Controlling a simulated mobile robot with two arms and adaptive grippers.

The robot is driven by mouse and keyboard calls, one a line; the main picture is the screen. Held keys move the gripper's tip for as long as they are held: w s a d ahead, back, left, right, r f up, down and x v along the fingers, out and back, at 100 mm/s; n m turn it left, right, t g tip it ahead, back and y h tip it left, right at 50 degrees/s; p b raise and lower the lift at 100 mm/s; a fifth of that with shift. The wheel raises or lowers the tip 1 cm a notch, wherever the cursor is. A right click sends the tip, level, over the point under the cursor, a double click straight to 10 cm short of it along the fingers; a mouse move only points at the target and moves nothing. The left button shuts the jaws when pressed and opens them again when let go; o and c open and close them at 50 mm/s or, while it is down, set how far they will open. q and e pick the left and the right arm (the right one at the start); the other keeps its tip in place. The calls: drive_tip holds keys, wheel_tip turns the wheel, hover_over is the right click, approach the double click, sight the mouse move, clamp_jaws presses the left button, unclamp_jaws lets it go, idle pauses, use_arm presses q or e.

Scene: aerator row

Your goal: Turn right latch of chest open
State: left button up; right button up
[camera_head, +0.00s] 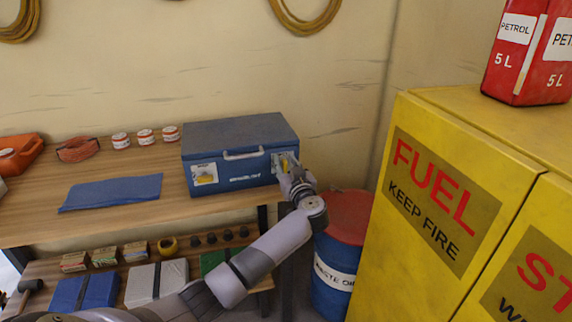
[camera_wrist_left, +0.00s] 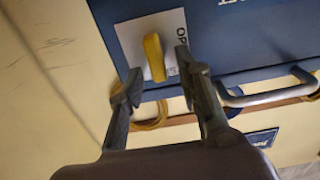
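The blue chest (camera_head: 225,140) stands closed on the wooden bench. Its right latch is a yellow handle (camera_head: 284,162) on a white label at the right end of the front face. My left gripper (camera_head: 289,173) is in front of that latch and partly covers it. In the left wrist view the yellow latch (camera_wrist_left: 154,57) lies between the spread fingers of my left gripper (camera_wrist_left: 158,72). I cannot tell whether either finger touches it. The chest's left latch (camera_head: 206,179) is yellow and lies nearly level. My right gripper is not in view.
A blue cloth (camera_head: 112,192) and several small tins lie on the bench (camera_head: 170,205) to the left. A red-lidded waste oil drum (camera_head: 335,265) and a yellow fuel cabinet (camera_head: 400,260) stand close to the right.

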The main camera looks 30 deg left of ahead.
use_arm(q)
drive_tip(key=shift+c, duration=0.4)
clamp_jaws()
